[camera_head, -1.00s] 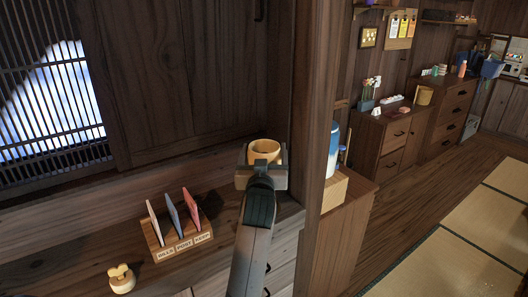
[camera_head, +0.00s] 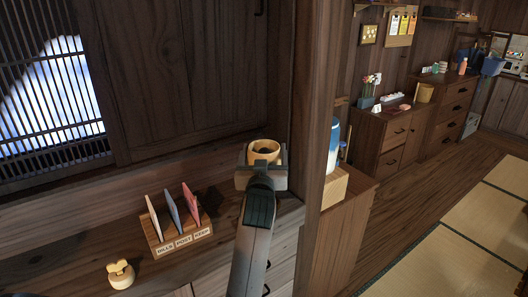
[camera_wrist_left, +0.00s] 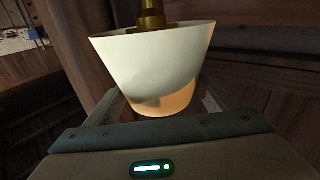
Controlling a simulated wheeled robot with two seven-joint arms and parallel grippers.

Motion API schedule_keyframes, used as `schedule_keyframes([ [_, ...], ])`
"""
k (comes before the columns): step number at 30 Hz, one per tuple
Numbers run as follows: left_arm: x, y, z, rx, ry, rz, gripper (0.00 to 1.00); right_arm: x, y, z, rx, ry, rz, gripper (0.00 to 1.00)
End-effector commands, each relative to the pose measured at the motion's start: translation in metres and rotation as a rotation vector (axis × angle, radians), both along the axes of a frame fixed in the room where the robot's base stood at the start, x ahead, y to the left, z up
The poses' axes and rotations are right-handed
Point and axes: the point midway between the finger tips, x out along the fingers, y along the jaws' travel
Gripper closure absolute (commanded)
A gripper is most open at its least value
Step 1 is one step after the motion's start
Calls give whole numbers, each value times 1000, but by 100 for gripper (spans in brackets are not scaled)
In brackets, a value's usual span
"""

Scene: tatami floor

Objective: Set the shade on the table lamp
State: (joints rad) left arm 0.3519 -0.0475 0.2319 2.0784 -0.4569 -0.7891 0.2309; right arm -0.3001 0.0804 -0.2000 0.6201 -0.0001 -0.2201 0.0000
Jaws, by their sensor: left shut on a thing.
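The lamp shade (camera_head: 264,147) shows in the head view as a tan ring with a dark inside, held in my left gripper (camera_head: 262,165) above the right end of the wooden counter. In the left wrist view the shade (camera_wrist_left: 152,65) is a cream cone, wide end up in the picture, between the fingers of my left gripper (camera_wrist_left: 155,103). A brass post (camera_wrist_left: 152,14), likely part of the table lamp, shows above the shade's upper edge. I cannot tell whether the post is inside the shade or behind it. The rest of the lamp is hidden. My right gripper is out of view.
A letter rack (camera_head: 180,237) with several upright cards stands on the counter (camera_head: 80,262) to the left. A small cream object (camera_head: 120,274) lies at its front left. A wooden post (camera_head: 313,110) rises close to the right of my gripper.

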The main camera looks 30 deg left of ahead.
Motion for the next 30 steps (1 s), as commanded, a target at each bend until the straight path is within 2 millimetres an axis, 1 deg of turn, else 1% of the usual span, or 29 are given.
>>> schedule_keyframes([
  [9, 0, 0, -5, 0, 0, 0, 61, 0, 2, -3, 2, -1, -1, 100],
  [22, 0, 0, -5, 0, 0, 0, 61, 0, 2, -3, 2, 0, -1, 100],
  [23, 0, 0, -5, 0, 0, 0, 16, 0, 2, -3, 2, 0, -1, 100],
  [24, 0, 0, -5, 0, 0, 0, 6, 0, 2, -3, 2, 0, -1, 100],
  [25, 0, 0, -5, 0, 0, 0, 1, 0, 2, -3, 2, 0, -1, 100],
  [30, 0, 0, -5, 0, 0, 0, 1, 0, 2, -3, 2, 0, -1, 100],
])
